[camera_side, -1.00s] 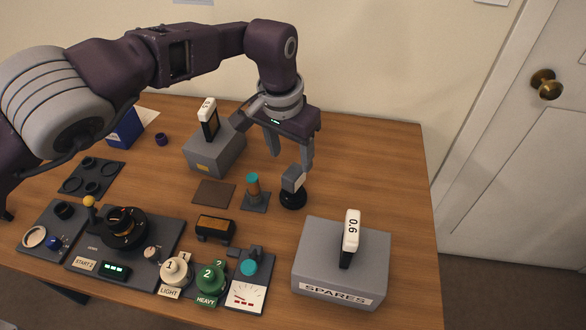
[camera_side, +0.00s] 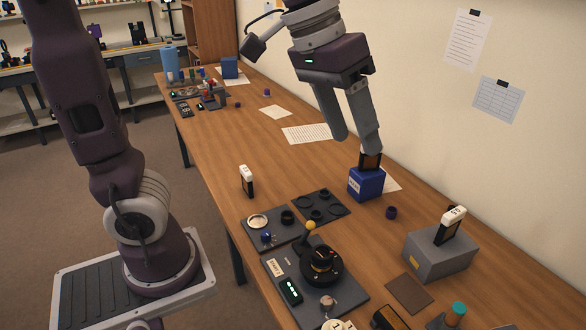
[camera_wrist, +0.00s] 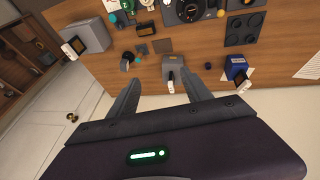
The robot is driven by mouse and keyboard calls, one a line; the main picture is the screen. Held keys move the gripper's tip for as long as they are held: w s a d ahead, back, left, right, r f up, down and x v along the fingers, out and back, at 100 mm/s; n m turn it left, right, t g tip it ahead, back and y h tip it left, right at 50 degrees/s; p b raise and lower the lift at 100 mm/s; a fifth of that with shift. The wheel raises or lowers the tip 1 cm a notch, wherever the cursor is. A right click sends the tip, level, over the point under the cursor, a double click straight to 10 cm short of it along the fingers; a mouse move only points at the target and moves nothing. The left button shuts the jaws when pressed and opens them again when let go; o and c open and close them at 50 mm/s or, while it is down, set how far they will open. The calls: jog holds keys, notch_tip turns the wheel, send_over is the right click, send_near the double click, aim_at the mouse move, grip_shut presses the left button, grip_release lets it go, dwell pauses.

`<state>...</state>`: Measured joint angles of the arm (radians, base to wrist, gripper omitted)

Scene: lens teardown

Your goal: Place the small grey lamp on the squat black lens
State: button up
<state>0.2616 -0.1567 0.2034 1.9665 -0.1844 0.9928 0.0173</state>
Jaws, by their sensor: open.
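The squat black lens (camera_wrist: 130,56) shows small in the wrist view, left of centre. The small grey lamp (camera_wrist: 124,66) appears at it, seemingly resting on it; the exact contact is too small to tell. Neither shows in the side view now. My gripper (camera_side: 357,144) is open and empty, raised above the table. In the wrist view my gripper (camera_wrist: 163,79) has its two fingers spread, with nothing between them.
A grey box (camera_side: 440,255) with a white-topped tag stands at the right. A blue box (camera_side: 366,184) with a dark block in its top shows beneath my fingers. The control panel (camera_side: 315,290) is in front. The spares box (camera_wrist: 85,35) shows at the wrist view's upper left.

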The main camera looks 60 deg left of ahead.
jog(key=s+a+f+t+y, duration=0.1)
jog(key=s+a+f, duration=0.1)
jog(key=s, duration=0.5)
jog(key=s+a+f+y, duration=0.1)
jog(key=s+a+f, duration=0.2)
jog(key=s, duration=0.4)
jog(key=shift+s+f+t, duration=0.35)
jog(key=shift+s+t, duration=0.05)
